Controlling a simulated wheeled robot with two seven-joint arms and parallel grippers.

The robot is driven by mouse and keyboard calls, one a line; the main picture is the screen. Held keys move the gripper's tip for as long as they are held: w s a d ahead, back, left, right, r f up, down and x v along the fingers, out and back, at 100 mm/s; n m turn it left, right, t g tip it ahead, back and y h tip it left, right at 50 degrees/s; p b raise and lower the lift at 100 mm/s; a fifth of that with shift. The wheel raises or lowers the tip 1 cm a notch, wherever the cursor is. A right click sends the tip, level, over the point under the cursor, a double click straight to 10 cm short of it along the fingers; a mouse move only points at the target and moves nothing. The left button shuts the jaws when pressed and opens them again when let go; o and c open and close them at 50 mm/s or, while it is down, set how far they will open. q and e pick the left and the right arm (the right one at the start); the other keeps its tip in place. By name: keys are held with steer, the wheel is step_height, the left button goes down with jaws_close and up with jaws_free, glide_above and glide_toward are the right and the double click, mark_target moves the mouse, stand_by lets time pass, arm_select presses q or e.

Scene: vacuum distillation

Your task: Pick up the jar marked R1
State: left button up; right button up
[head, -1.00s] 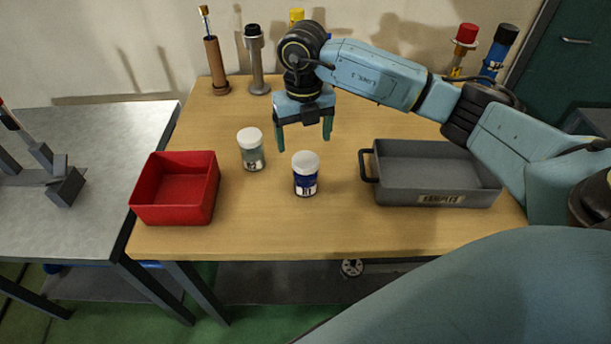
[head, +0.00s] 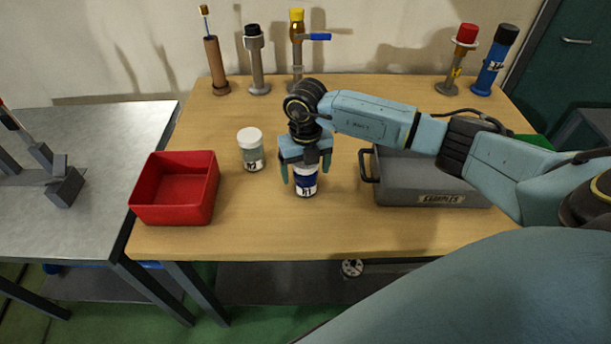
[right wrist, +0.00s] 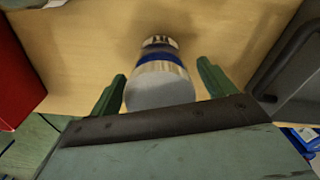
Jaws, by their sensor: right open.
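The jar marked R1 (head: 306,186), with a blue band and a white label, stands upright on the wooden table. In the right wrist view its white lid and blue band (right wrist: 160,78) lie between the two green fingers. My right gripper (head: 305,178) is over the jar from above, its fingers open on either side with gaps to the jar. The gripper hides the lid in the head view. A second, grey-green jar (head: 251,153) with a white lid and a label stands to the left. My left gripper is out of view.
A red bin (head: 176,190) stands at the left of the table. A grey tray labelled SAMPLES (head: 440,199) is right of the jar. Several fittings, including a brown tube (head: 217,66) and a blue cylinder (head: 494,62), stand along the back. The table's front strip is clear.

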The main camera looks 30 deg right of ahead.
steer(key=c, duration=1.2)
steer(key=shift+r, duration=0.1)
steer(key=shift+r, duration=0.1)
